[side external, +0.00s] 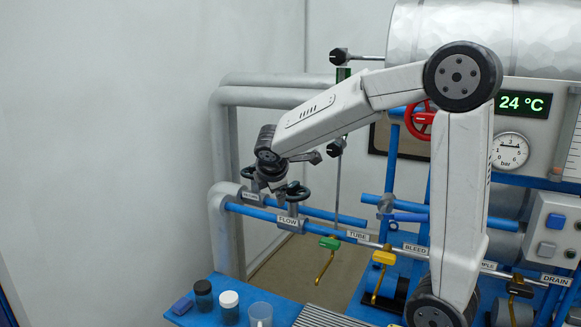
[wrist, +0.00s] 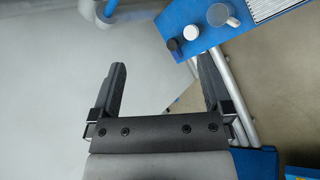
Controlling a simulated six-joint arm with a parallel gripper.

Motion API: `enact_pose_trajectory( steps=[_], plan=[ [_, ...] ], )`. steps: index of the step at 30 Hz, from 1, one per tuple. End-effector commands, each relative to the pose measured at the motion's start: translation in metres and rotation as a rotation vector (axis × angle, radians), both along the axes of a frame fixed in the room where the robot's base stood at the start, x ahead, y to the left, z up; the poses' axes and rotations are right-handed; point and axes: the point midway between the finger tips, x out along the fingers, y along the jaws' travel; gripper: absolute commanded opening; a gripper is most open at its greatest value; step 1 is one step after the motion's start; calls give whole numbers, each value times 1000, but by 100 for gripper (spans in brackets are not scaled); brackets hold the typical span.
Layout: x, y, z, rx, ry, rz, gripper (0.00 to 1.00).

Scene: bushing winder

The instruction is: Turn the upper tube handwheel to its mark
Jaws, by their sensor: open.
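Two black handwheels stand on the blue tubes at the left of the rig in the side view. One handwheel (side external: 293,192) is on the front tube above the FLOW label. The other handwheel (side external: 248,173) is farther back on the upper tube, above a label too small to read. My gripper (side external: 275,183) is close to both wheels in the picture, partly lost against them; I cannot tell its depth or any contact. In the wrist view my gripper (wrist: 163,65) is open, with nothing between its fingers. No handwheel or mark shows there. No mark can be made out in the side view.
A blue shelf (side external: 200,318) holds a dark jar (side external: 203,295), a white-lidded jar (side external: 229,304) and a clear cup (side external: 260,314). Yellow and green levers hang along the labelled pipe. A red handwheel (side external: 418,120) is behind my arm. Free room lies left of the pipes.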

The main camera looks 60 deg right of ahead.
Motion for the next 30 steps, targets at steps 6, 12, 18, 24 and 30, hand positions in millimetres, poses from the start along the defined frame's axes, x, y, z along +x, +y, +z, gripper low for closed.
enact_pose_trajectory(
  steps=[6, 12, 18, 24, 30],
  plan=[
    [1, -76, 96, -374, 145, 75, 100],
    [-19, -131, 192, -696, 336, 50, 100],
    [-47, -159, 268, -908, 515, -24, 100],
    [-60, -166, 297, -982, 594, -65, 100],
    [-61, -167, 299, -986, 598, -66, 100]
  ],
)
